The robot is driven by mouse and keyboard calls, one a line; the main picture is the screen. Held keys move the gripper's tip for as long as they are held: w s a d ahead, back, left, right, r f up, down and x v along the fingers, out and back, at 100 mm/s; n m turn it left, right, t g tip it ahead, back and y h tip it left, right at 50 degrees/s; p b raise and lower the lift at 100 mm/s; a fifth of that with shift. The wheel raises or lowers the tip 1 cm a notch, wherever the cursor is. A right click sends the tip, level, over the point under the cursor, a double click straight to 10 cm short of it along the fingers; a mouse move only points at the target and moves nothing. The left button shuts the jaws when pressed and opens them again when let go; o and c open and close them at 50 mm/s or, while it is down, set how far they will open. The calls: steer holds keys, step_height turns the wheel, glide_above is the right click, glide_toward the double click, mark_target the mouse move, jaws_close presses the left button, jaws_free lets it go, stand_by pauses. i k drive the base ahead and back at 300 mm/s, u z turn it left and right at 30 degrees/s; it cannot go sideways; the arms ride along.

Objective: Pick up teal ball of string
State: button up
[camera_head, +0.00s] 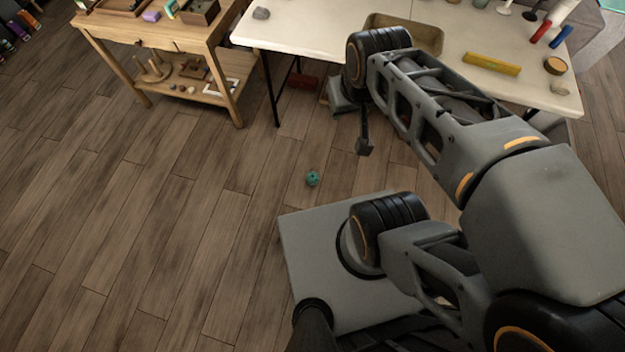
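The teal ball of string (313,178) is small and round and lies on the wooden floor, just beyond the far edge of my grey base. My arm reaches up and over to the right of it, towards the white table. My gripper (364,146) hangs at the arm's far end, above and right of the ball and apart from it. Only a narrow dark part of the gripper shows, so its opening cannot be made out. The ball is in full view and nothing covers it.
A white table (290,38) stands behind the ball, with a yellow block (491,64) and a tray (428,38) on it. A wooden workbench (150,32) with a lower shelf stands at the upper left. The floor to the left is clear.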

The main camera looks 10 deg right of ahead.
mark_target(311, 177)
steer(key=z, duration=0.45)
steer(key=i, duration=0.65)
steer(key=u, duration=2.5)
